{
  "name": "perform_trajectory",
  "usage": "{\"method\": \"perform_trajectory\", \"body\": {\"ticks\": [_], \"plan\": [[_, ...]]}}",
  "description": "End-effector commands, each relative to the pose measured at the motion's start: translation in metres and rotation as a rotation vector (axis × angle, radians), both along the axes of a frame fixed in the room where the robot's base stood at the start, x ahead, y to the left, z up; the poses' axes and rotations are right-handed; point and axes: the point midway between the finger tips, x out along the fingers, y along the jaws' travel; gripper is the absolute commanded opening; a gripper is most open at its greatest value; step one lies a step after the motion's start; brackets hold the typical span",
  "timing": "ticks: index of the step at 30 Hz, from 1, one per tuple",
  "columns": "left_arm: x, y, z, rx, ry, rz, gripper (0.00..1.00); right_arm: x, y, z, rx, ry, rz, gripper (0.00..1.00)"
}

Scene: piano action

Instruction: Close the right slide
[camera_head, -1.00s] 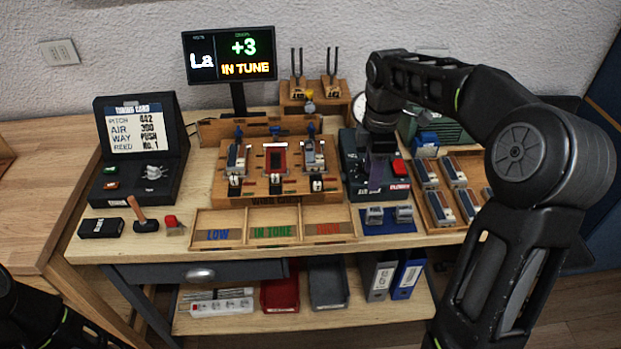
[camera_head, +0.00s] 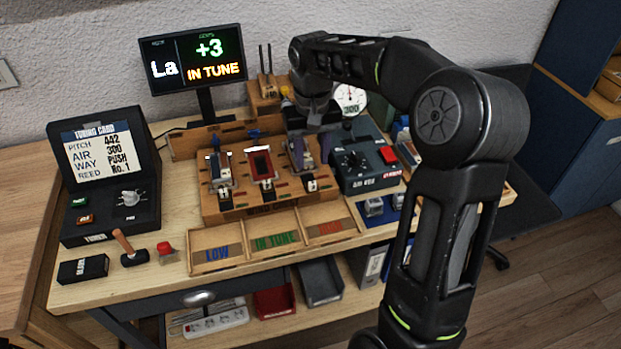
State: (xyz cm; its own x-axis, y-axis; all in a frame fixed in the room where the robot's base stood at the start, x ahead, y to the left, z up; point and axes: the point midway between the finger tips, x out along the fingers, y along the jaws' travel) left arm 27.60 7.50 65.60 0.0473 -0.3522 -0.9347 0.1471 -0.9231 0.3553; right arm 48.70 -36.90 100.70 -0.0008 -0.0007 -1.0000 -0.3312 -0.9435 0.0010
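The wooden board (camera_head: 240,208) in the middle of the bench carries three slide units in a row. The left slide (camera_head: 221,170) and the middle slide, with a red frame (camera_head: 262,165), are in plain view. The right slide (camera_head: 309,166) is partly hidden under my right gripper (camera_head: 312,156). That gripper points down over it with its fingers apart, seemingly on either side of the slide; contact is unclear. Whether the slide is open or shut is hidden. My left gripper is out of view.
A black box with a dial and red button (camera_head: 362,163) stands close to the right of the board. Sorting trays (camera_head: 273,236) lie in front. The screen (camera_head: 193,60) reads "La +3 IN TUNE". Tuning forks (camera_head: 266,61) and a round gauge (camera_head: 350,98) stand behind.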

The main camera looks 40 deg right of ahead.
Motion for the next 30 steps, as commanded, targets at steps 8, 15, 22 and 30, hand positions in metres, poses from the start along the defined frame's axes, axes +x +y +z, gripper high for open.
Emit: {"method": "perform_trajectory", "body": {"ticks": [8,15,22,30], "plan": [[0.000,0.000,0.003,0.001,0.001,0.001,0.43,0.000,0.000,-0.017,0.001,0.003,0.001,0.40],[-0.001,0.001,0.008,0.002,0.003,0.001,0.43,-0.001,0.000,-0.054,0.000,0.004,0.001,0.40],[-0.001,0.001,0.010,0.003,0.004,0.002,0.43,0.000,0.000,-0.076,0.001,0.002,0.001,0.40],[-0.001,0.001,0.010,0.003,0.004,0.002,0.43,0.000,0.000,-0.078,0.000,0.000,0.002,0.40]]}}
